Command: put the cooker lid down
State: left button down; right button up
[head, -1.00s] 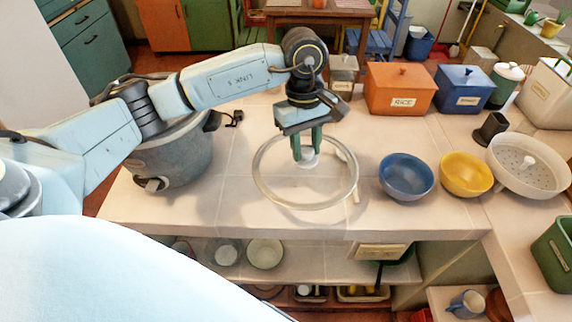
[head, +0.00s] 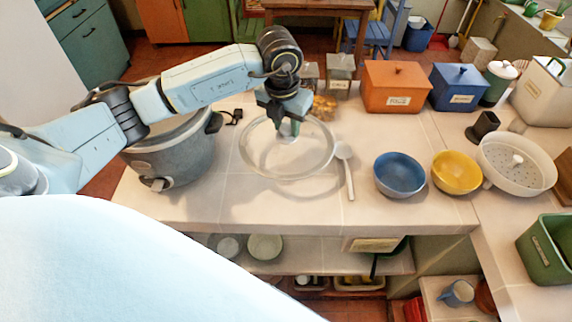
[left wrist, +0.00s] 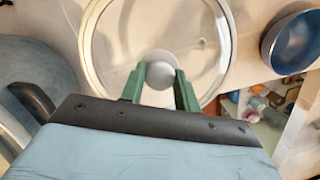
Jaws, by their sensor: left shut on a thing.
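The cooker lid (head: 287,168) is clear glass with a pale rim and a round white knob. My left gripper (head: 288,130) is shut on the knob from above, with its green fingers on either side. The left wrist view shows the lid (left wrist: 211,42) below the gripper (left wrist: 161,80), with the knob between the fingertips. The lid is over the counter (head: 240,212); I cannot tell if its rim touches the surface. The grey cooker (head: 172,160) stands to the left, partly behind my left arm. My right gripper is not in view.
A pale spoon (head: 346,168) lies just right of the lid. A blue bowl (head: 400,176), a yellow bowl (head: 457,174) and a white colander (head: 516,165) stand further right. Glass jars and an orange box (head: 397,86) stand behind. Bare counter lies in front of the lid.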

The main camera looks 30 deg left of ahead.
pick_arm(q)
jog(key=shift+a+n, duration=0.1)
jog(key=shift+n, duration=0.3)
jog(key=shift+f, duration=0.3)
notch_tip(320, 180, down, 9)
jog(key=shift+w+f+p, duration=0.1)
jog(key=shift+f+p, duration=0.05)
jog(key=shift+p, duration=0.3)
jog(key=c, duration=1.5)
grip_release()
jog(key=shift+f, duration=0.2)
jog(key=o, duration=0.5)
jog(key=shift+c, duration=0.2)
